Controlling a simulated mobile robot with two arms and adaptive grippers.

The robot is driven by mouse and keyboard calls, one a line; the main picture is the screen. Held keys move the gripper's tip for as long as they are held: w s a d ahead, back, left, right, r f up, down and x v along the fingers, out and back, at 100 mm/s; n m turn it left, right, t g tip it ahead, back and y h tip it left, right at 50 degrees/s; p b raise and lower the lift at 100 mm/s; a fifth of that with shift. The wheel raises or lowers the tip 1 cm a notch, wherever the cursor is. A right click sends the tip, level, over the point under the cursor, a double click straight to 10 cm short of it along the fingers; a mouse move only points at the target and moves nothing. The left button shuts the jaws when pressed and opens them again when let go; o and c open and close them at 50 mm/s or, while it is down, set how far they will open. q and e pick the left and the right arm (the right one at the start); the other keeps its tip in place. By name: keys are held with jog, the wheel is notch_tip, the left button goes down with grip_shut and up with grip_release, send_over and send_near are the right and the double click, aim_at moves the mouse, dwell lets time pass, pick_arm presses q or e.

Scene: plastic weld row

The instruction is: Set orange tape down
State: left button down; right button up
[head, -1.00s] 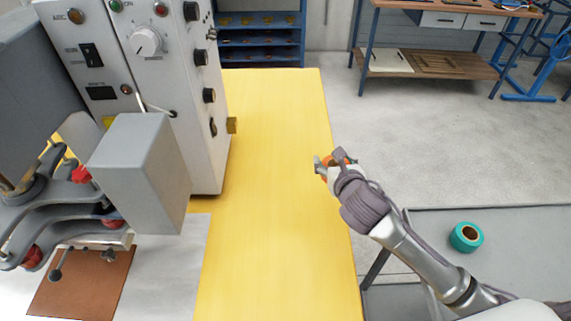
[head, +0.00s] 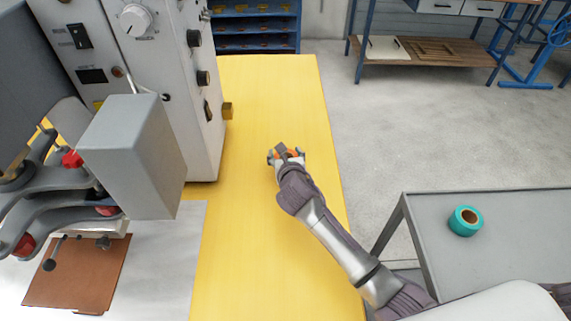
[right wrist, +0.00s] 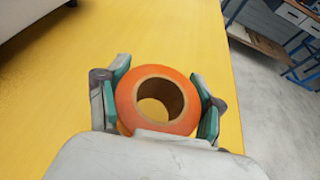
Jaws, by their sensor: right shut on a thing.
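The orange tape (right wrist: 126,101) is a roll with a brown core. It sits between the two fingers of my right gripper (right wrist: 160,104), which is shut on it. In the head view the right gripper (head: 287,156) is over the yellow table (head: 260,95), with a bit of the orange tape (head: 292,152) showing. I cannot tell whether the roll touches the table top. My left gripper is not in view.
A grey welding machine (head: 135,150) stands on the table's left side, with a brown sheet (head: 80,280) and a pale sheet (head: 165,280) by it. A teal tape roll (head: 465,221) lies on a grey cart (head: 440,250) at right. The yellow table around the gripper is clear.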

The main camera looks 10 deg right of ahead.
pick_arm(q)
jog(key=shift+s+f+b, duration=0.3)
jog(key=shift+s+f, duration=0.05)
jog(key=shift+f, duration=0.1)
pick_arm(e)
jog(key=shift+f, duration=1.7)
jog(key=shift+f, duration=0.1)
jog(key=o, duration=1.2)
jog(key=shift+f, duration=0.1)
jog(key=shift+r, duration=0.2)
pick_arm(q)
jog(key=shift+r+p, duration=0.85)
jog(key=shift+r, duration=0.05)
pick_arm(e)
jog(key=v, duration=1.2)
jog(key=shift+d+r, duration=0.1)
